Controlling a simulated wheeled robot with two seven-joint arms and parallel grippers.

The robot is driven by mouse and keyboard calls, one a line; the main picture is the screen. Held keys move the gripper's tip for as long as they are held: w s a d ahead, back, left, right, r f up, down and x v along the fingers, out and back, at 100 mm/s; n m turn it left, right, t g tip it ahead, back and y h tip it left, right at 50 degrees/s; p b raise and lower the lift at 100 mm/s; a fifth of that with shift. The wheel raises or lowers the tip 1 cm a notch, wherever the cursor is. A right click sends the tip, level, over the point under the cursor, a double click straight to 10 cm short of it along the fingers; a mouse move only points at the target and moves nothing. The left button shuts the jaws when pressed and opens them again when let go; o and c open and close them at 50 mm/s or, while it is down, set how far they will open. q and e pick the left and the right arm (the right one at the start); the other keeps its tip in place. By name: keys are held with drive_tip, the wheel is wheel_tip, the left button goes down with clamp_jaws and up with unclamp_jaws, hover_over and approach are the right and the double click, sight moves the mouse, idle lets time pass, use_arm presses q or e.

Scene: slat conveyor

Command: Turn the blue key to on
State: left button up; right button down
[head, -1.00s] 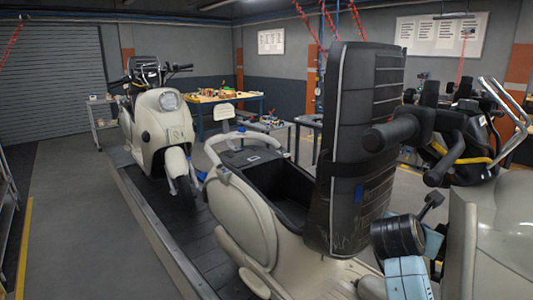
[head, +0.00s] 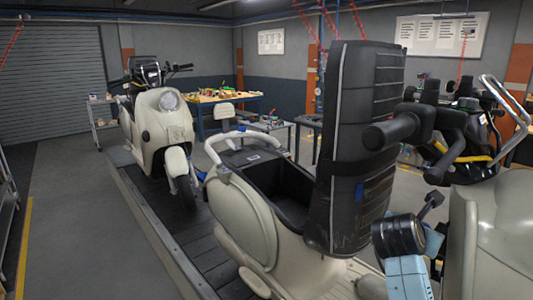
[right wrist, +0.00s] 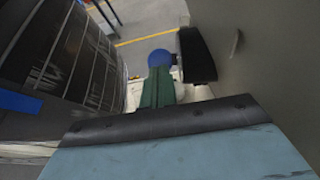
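The blue key (right wrist: 160,58) shows in the right wrist view as a round blue head beyond my fingertips, beside a black part. My right gripper (right wrist: 158,82) has dark green fingers that lie close together, with their tips at the key. They look shut on it, though the contact itself is hidden. In the head view, my right forearm is light blue with a black joint and reaches up beside the nearest cream scooter (head: 490,235). The key and right fingertips cannot be made out there. My left gripper is in neither view.
A tall black seat (head: 362,150) stands upright just left of my right arm. The black part (right wrist: 196,55) is close to the right of my fingers. Another cream scooter (head: 162,130) stands farther back on the slat conveyor (head: 200,245).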

idle(0.3)
drive_tip(key=p+v, duration=0.4)
drive_tip(key=v, duration=0.5)
drive_tip(key=shift+r, duration=0.15)
idle(0.7)
drive_tip(key=shift+w+d, duration=0.1)
drive_tip(key=shift+w, duration=0.05)
